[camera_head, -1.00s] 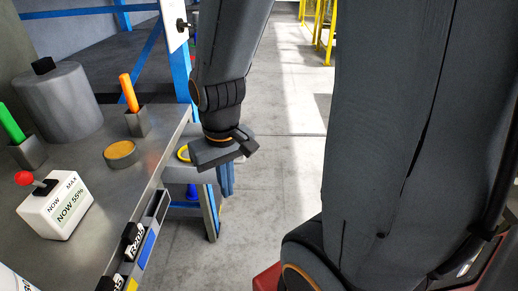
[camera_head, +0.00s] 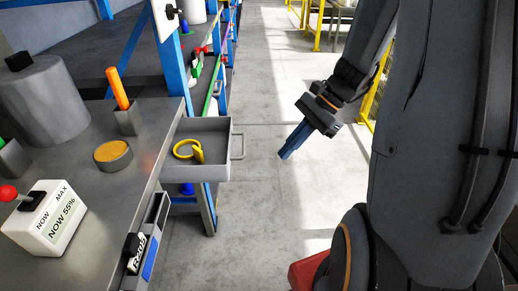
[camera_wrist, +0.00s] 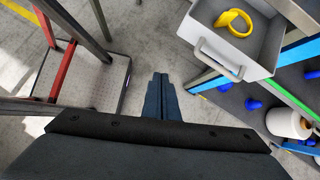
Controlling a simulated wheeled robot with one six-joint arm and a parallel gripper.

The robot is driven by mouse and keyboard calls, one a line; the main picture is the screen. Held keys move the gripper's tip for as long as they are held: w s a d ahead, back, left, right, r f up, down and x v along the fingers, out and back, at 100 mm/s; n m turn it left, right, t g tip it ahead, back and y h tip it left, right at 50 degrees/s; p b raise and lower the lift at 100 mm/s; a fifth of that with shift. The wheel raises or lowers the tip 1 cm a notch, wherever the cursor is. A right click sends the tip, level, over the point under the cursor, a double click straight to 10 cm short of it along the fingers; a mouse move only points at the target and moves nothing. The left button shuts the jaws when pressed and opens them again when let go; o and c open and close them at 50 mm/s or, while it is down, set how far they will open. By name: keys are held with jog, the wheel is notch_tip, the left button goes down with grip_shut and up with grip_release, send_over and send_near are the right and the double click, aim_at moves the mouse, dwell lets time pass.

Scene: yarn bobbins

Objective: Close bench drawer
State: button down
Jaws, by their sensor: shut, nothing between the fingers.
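The bench drawer (camera_head: 222,166) is pulled open at the far right end of the grey bench (camera_head: 75,190). It is a grey tray with a bar handle (camera_head: 238,147) on its right side. A yellow ring-shaped thing (camera_head: 189,151) lies inside it. In the wrist view the drawer (camera_wrist: 262,66) and its handle (camera_wrist: 219,60) are at the upper right, with the yellow thing (camera_wrist: 234,20) in it. My gripper (camera_head: 284,156) is shut and empty, pointing down to the right of the handle and apart from it. Its fingers also show in the wrist view (camera_wrist: 161,82).
On the bench stand a grey cylinder (camera_head: 45,100), an orange stick in a holder (camera_head: 118,88), a round orange-topped disc (camera_head: 113,155) and a white control box with a red knob (camera_head: 45,217). Blue shelving (camera_head: 215,90) is behind. The floor (camera_head: 262,105) right of the drawer is clear.

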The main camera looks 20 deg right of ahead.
jog(key=w+d+m+t+y, duration=0.2)
jog(key=w+d+m+t, duration=0.1)
jog(key=w+d+m, duration=0.15)
jog(key=w+a+f+p, duration=0.2)
jog(key=w+a+f, duration=0.1)
jog(key=a, duration=0.7)
jog(key=shift+w+a+f+p, duration=0.15)
jog(key=shift+a+f+p, duration=0.2)
jog(key=shift+f, duration=0.55)
jog(key=shift+d+m, duration=0.1)
jog(key=shift+m, duration=0.15)
